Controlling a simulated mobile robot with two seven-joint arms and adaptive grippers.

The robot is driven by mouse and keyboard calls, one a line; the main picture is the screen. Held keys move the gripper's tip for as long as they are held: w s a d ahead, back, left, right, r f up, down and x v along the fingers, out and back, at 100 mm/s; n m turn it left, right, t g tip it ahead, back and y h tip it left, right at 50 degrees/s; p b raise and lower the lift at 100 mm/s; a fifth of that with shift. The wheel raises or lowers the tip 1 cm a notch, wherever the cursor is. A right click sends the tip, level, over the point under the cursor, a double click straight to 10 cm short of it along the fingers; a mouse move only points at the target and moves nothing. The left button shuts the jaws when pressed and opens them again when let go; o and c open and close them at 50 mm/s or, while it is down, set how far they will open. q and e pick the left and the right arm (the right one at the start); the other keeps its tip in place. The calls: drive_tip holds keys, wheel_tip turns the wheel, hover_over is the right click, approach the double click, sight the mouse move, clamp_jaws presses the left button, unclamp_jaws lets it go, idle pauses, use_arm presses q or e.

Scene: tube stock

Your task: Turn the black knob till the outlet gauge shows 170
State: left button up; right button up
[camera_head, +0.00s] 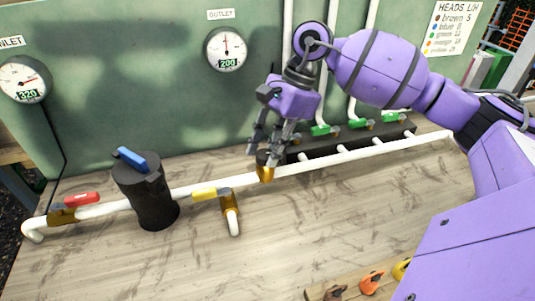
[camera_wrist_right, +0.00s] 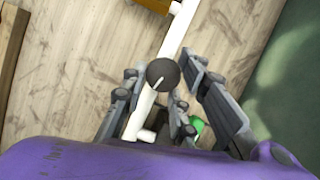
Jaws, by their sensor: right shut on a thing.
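The black knob (camera_head: 264,157) sits on top of a brass body (camera_head: 265,174) in the white pipe. My right gripper (camera_head: 261,150) points down at it from above, its fingers at either side of it and shut on it. In the right wrist view the round black knob (camera_wrist_right: 161,74) has a white pointer line and lies between the fingers of my right gripper (camera_wrist_right: 170,82). The outlet gauge (camera_head: 226,49) on the green panel has a digital readout of 200, its needle pointing about straight up. My left gripper is not in view.
The inlet gauge (camera_head: 25,80) reads 320. A black cylinder (camera_head: 152,199) with a blue top handle stands left, beside a red-handled valve (camera_head: 82,199). A yellow-handled valve (camera_head: 205,194) is close left of the knob. Green-handled valves (camera_head: 357,123) line a dark manifold behind right. The front bench is mostly bare.

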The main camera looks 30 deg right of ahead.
drive_tip(key=shift+a+f+n+g+b, duration=0.1)
drive_tip(key=shift+n+g+b, duration=0.55)
drive_tip(key=shift+n, duration=0.75)
drive_tip(key=shift+s, duration=0.1)
drive_tip(key=o, duration=1)
drive_tip(key=shift+s, duration=0.1)
drive_tip(key=shift+r, duration=0.25)
drive_tip(key=v, duration=1.2)
drive_tip(key=shift+f, duration=0.15)
